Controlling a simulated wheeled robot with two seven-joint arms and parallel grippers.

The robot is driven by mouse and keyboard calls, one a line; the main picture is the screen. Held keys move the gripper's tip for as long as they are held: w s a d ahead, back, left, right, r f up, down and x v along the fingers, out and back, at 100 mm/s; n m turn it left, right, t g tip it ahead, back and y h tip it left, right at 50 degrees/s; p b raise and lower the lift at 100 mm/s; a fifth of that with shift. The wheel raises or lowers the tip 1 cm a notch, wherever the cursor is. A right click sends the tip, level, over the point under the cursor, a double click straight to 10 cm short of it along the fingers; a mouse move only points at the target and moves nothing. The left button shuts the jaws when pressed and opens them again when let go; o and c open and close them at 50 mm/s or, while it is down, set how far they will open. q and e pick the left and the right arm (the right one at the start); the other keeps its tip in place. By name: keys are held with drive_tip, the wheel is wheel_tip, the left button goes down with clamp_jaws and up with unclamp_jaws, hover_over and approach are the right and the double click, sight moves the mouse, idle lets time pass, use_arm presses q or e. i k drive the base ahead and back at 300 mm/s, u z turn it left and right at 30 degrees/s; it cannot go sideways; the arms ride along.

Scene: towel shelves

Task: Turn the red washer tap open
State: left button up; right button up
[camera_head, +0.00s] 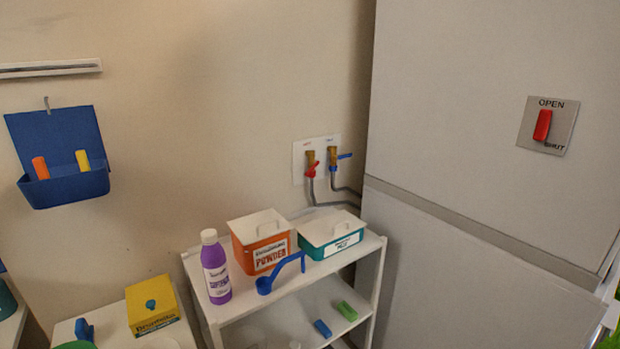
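The red washer tap (312,169) sits on a white wall plate (298,163), on a brass fitting above a grey hose. Its small red handle hangs low and slightly tilted; its exact angle is hard to read at this size. Beside it on the right is a blue tap (344,156) with its handle pointing right, across its hose. A separate red lever (542,125) stands nearly upright on a grey panel marked OPEN at the top and SHUT at the lower right. Neither of my grippers is in view.
Below the taps, a white shelf unit (231,310) holds a purple bottle (215,268), an orange powder box (262,246), a teal box (331,238) and a blue scoop (280,272). A large grey cabinet (455,130) stands close on the taps' right. A blue wall bin (70,187) hangs left.

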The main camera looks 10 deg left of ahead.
sight(316, 163)
drive_tip(key=u, duration=0.1)
drive_tip(key=k, duration=0.3)
drive_tip(key=z, duration=0.9)
drive_tip(key=i, duration=1.25)
drive_tip(key=u, duration=0.4)
